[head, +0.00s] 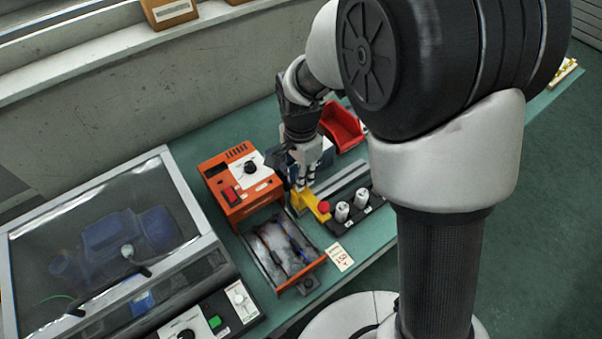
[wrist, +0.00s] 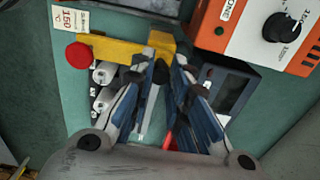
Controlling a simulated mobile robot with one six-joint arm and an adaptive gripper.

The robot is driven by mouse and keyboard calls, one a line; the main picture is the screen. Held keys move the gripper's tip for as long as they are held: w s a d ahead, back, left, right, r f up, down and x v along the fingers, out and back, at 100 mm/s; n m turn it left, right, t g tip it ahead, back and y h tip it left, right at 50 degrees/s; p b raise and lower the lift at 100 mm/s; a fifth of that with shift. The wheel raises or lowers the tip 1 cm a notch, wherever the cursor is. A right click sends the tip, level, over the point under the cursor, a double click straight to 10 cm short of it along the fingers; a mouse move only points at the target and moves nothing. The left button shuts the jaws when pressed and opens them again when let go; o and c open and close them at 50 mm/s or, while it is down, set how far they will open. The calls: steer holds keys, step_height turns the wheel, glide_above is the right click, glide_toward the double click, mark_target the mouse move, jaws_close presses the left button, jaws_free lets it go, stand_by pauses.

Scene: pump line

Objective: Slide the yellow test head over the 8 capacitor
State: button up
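The yellow test head (head: 309,203) sits at the left end of a grey rail, its arm reaching toward the front with a red knob (head: 323,207) on it. In the wrist view the yellow test head (wrist: 112,49) lies just beyond the fingertips. Two white capacitors (head: 342,212) (head: 361,198) stand upright in a black base, to the right of the test head. Their numbers are too small to read. My gripper (head: 305,184) is over the rear part of the test head, fingers pointing down. In the wrist view my gripper (wrist: 166,60) has its fingers apart, a dark post between them.
An orange tester (head: 240,182) stands to the left, with an open tray (head: 280,255) of leads before it. A dark blue box (wrist: 222,92) is close beside the right finger. A red bin (head: 342,127) is behind.

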jaws_close()
steer(key=w+d+p, duration=0.2)
steer(key=w+d, duration=0.4)
steer(key=d, duration=0.3)
steer(key=w+d+p, duration=0.3)
steer(key=w+d, duration=0.3)
steer(key=d, duration=0.2)
steer(key=shift+d, duration=0.35)
steer(key=shift+o, duration=2.3)
jaws_free()
steer(key=shift+d, duration=0.15)
steer(key=shift+o, duration=1)
step_height(320, 180, up, 12)
